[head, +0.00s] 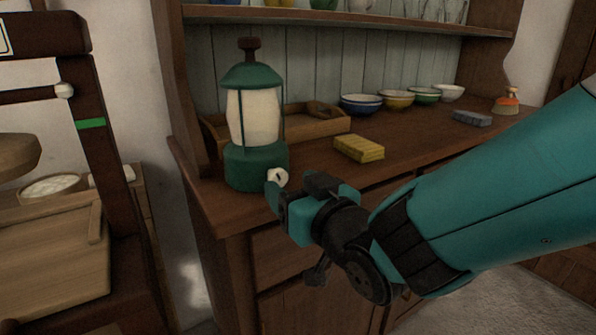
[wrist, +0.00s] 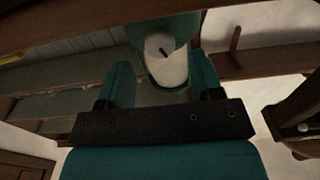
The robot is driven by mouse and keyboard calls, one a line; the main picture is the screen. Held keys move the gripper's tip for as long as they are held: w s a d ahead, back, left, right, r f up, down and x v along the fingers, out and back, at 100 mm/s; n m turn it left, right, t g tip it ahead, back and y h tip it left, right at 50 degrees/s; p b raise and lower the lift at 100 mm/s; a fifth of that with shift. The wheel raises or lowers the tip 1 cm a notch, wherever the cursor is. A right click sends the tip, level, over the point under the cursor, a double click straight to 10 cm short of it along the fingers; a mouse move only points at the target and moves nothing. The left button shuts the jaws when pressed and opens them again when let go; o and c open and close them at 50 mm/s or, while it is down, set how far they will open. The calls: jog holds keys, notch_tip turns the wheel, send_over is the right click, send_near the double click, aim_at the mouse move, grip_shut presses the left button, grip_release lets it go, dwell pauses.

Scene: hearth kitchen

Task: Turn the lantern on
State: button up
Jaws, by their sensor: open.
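The green lantern (head: 254,165) with a pale glass body stands upright at the left front corner of the wooden dresser top. A round white knob (head: 278,177) with a dark mark sits low on its front. The knob also shows in the wrist view (wrist: 158,46), close ahead of my jaws with its dark mark slanted. My gripper (head: 290,187) is open and empty, right in front of the knob. In the wrist view its two fingers stand apart (wrist: 163,85) with the lantern between and beyond them. I cannot tell whether the fingertips touch the knob. The lantern shows no clear glow.
Several bowls (head: 397,99), a grey-blue block (head: 472,118) and an orange-based brush (head: 507,104) stand farther right. A wooden crate (head: 50,255) is at left.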

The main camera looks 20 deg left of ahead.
aim_at(280, 179)
jog(key=shift+x, duration=2.05)
jog(key=c, duration=0.9)
jog(key=shift+n+b, duration=0.85)
jog(key=shift+n, duration=2.05)
